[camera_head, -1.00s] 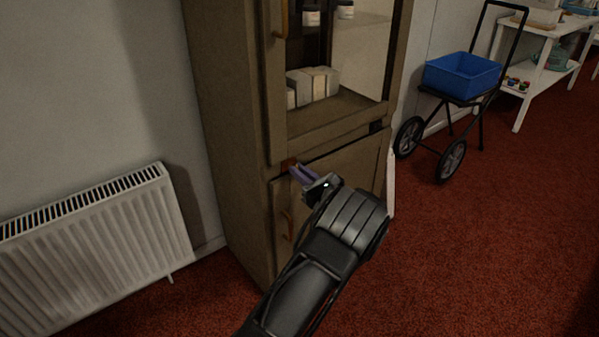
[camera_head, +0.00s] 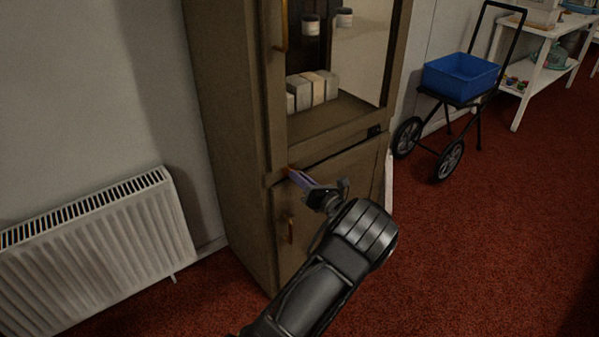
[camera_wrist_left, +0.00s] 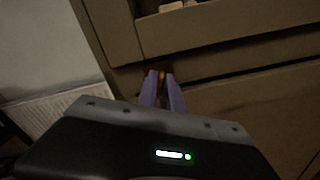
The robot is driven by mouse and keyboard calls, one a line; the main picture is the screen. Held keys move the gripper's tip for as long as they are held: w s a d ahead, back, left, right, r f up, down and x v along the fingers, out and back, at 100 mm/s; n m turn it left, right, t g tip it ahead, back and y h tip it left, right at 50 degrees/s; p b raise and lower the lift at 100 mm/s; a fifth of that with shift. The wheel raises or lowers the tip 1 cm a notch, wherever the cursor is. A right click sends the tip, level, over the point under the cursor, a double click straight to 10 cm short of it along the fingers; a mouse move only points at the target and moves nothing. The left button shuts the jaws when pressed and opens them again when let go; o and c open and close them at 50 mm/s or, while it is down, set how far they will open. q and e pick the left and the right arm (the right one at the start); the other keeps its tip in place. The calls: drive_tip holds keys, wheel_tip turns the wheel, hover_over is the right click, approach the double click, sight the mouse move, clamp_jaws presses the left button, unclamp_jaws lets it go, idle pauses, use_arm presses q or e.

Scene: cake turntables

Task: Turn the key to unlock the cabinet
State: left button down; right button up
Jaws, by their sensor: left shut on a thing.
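The brown cabinet (camera_head: 235,130) stands at the centre of the head view, with a glazed upper part and a closed lower door (camera_head: 335,185). My left gripper (camera_head: 293,175) is at the cabinet front, at the left end of the gap between the upper part and the lower door. Its purple fingers are shut on a small orange-brown thing, likely the key (camera_wrist_left: 161,73), seen between the fingertips in the left wrist view. The key is mostly hidden by the fingers, so its angle cannot be told. My right gripper is not in view.
A brass handle (camera_head: 290,230) is on the lower door, below my gripper. A white radiator (camera_head: 90,240) stands at the left. A cart with a blue crate (camera_head: 461,76) and a white shelf (camera_head: 540,60) are at the right. Red carpet is clear at the lower right.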

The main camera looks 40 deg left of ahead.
use_arm(q)
drive_tip(key=shift+w+f+m+p, duration=0.1)
drive_tip(key=shift+m+p, duration=0.95)
drive_tip(key=shift+m, duration=2.15)
drive_tip(key=shift+f+m+p, duration=0.1)
drive_tip(key=shift+m+p, duration=0.9)
drive_tip(key=shift+m, duration=2.2)
drive_tip(key=c, duration=1.5)
unclamp_jaws()
drive_tip(key=shift+d, duration=0.1)
